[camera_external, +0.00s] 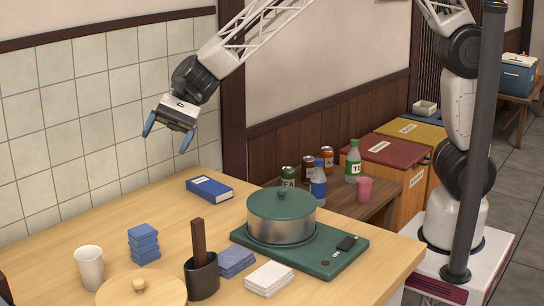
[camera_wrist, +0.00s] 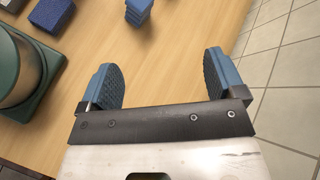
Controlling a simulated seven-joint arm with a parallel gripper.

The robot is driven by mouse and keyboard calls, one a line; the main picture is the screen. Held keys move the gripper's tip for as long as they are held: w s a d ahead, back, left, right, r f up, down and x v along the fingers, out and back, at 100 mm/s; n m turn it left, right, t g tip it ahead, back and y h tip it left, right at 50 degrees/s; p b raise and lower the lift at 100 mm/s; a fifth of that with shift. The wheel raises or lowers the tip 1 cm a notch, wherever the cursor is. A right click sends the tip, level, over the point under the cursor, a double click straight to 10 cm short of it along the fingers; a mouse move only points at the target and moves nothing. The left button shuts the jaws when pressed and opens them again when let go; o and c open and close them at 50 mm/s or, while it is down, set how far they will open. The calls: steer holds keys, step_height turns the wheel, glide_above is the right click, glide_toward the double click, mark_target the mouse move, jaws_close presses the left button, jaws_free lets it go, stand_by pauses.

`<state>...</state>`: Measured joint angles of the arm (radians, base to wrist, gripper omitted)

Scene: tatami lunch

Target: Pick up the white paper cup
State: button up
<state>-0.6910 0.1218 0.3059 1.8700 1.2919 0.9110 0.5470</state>
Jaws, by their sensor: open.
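The white paper cup (camera_external: 89,268) stands upright on the wooden table (camera_external: 330,279) at the front left in the external view. It is not visible in the wrist view. My gripper (camera_external: 168,134) is open and empty, high above the far left part of the table near the tiled wall.
A blue sponge stack (camera_external: 143,244) and a round wooden lid (camera_external: 142,289) stand close to the cup. A dark holder (camera_external: 202,276) with a brown upright handle, blue cloths (camera_external: 236,261), white napkins (camera_external: 269,278), a green-lidded pot (camera_external: 281,217) and a blue book (camera_external: 209,189) occupy the table.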

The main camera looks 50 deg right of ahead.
steer(key=s+a+f+m+g+y, duration=0.1)
steer(key=a+f, duration=0.2)
steer(key=a, duration=0.4)
steer(key=s+a+f+m, duration=0.1)
steer(key=s+a+f, duration=0.15)
steer(key=a, duration=0.35)
steer(key=m+y, duration=0.1)
steer(key=m, duration=0.2)
glide_toward(95, 247)
steer(key=x, duration=0.4)
steer(key=shift+a+f, duration=0.1)
steer(key=shift+a, duration=0.1)
steer(key=shift+x, duration=1.2)
steer(key=shift+x, duration=2.6)
